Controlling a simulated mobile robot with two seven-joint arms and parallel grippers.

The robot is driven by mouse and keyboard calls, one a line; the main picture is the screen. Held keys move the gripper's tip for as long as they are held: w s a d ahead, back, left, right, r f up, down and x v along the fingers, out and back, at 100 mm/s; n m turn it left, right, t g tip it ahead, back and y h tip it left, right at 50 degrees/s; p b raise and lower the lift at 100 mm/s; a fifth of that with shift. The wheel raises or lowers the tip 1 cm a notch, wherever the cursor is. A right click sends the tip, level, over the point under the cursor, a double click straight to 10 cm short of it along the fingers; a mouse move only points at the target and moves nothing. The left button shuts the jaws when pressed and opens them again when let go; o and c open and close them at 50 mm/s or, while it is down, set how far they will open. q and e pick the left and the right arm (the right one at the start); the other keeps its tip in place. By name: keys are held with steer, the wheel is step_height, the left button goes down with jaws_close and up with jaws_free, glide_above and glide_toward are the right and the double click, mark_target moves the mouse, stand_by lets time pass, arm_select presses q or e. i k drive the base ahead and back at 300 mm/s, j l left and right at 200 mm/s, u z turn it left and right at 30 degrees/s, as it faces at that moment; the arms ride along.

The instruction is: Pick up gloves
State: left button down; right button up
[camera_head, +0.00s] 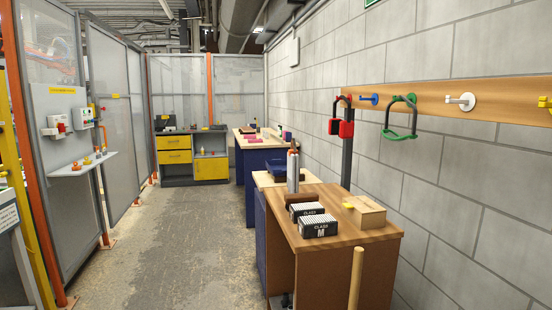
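I cannot make out gloves with certainty. Two dark open boxes stand side by side on the near wooden cabinet: a rear box (308,210) marked "CLASS" and a front box (318,230) marked "CLASS M". Both hold rows of whitish items that I cannot identify. A small pink item (252,139) lies on the far workbench, too small to tell what it is. Neither of my grippers is in view.
The near cabinet (350,262) stands against the block wall, with a wooden box (366,212) on top. An upright wooden pole (356,280) is in front. A hook board (430,98) holds red and green gear. The floor (180,250) at left is clear.

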mark_target(292, 156)
steer(key=i+j+u, duration=0.2)
steer(key=i, duration=2.75)
